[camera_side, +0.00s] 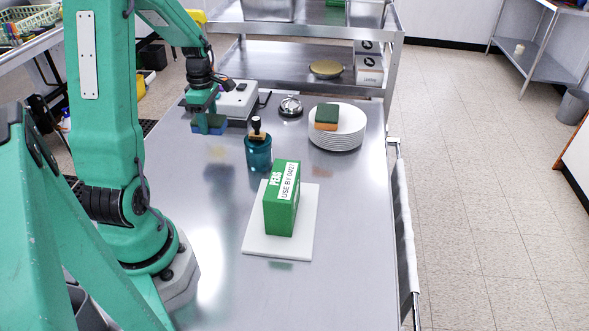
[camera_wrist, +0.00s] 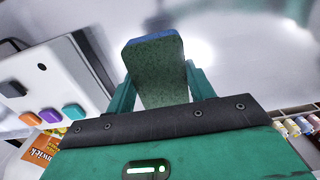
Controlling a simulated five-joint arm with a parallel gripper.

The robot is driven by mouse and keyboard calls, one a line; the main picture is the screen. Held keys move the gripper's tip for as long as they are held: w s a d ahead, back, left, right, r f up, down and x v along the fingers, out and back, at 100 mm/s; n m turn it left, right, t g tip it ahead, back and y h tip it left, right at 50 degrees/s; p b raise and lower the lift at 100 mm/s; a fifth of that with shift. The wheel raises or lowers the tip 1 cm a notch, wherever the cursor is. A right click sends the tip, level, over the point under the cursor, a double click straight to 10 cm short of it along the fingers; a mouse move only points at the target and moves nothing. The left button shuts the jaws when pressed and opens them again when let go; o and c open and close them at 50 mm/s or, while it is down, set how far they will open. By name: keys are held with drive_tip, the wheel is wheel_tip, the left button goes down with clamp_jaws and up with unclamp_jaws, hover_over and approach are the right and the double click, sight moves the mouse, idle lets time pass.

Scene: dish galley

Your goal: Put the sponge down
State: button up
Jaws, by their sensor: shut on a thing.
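My gripper (camera_side: 207,113) is shut on a blue sponge (camera_side: 210,128) with a dark green scouring side. In the wrist view the sponge (camera_wrist: 154,70) sits between the two fingers, dark green face toward the camera and a blue edge at its far end. In the side view it hangs above the steel table (camera_side: 215,270), with a gap and a faint reflection below it. A second sponge (camera_side: 326,115), green over orange, lies on a stack of white plates (camera_side: 338,138), away from my gripper.
A green box (camera_side: 282,200) stands on a white board (camera_side: 252,245) in front. A white device (camera_side: 238,100) with coloured buttons and a small metal object (camera_side: 290,106) are behind. The table's front left is bare.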

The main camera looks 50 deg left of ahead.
hover_over(201, 144)
wheel_tip(201, 144, down, 4)
drive_tip(key=shift+s+r, duration=0.15)
drive_tip(key=shift+r, duration=0.1)
drive_tip(key=shift+f, duration=2)
drive_tip(key=shift+f, duration=0.15)
drive_tip(key=o, duration=0.9)
wheel_tip(201, 144, up, 12)
drive_tip(key=shift+r, duration=0.2)
